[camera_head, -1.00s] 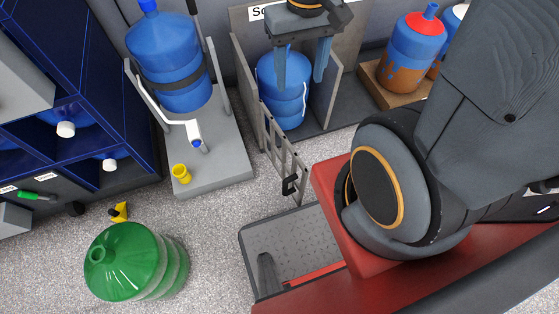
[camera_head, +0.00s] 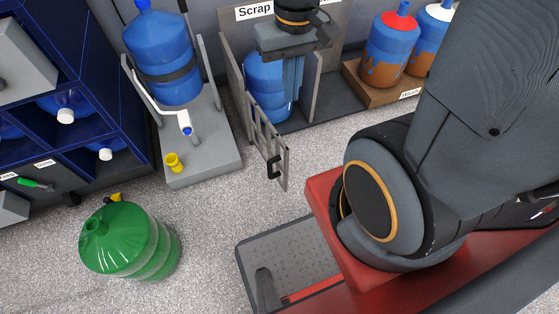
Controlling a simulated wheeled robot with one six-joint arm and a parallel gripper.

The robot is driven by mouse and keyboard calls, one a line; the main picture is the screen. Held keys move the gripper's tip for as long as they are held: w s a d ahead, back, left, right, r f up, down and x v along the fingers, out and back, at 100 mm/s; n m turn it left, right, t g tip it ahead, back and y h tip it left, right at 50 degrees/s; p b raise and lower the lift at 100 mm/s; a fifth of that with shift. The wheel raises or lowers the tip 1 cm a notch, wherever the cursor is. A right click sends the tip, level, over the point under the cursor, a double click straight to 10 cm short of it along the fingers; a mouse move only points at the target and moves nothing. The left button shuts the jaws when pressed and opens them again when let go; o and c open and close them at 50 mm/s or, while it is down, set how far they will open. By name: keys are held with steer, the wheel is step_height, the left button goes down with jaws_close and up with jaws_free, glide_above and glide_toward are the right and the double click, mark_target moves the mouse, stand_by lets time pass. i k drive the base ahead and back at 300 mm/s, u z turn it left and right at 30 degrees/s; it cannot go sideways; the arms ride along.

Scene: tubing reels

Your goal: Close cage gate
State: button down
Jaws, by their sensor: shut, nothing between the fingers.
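The cage gate (camera_head: 268,140) is a grey barred panel with a black latch at its free end. It stands open, sticking out from the left wall of the scrap cage (camera_head: 231,75) toward my base. A blue bottle (camera_head: 262,80) stands inside the cage, partly hidden by my gripper. My gripper (camera_head: 291,117) points down at the cage in front of the bottle, right of the gate. Its fingers are shut together and empty, and look apart from the gate.
A blue bottle (camera_head: 163,60) sits on a grey stand at the left of the cage. A green bottle (camera_head: 125,242) stands on the floor at front left. Stained bottles (camera_head: 388,48) stand on a wooden board at right. Floor around the gate's free end is clear.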

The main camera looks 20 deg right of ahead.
mark_target(271, 174)
steer(key=u, duration=1.45)
steer(key=k, duration=0.8)
steer(key=z, duration=1.45)
steer(key=i, duration=0.5)
steer(key=u, duration=0.05)
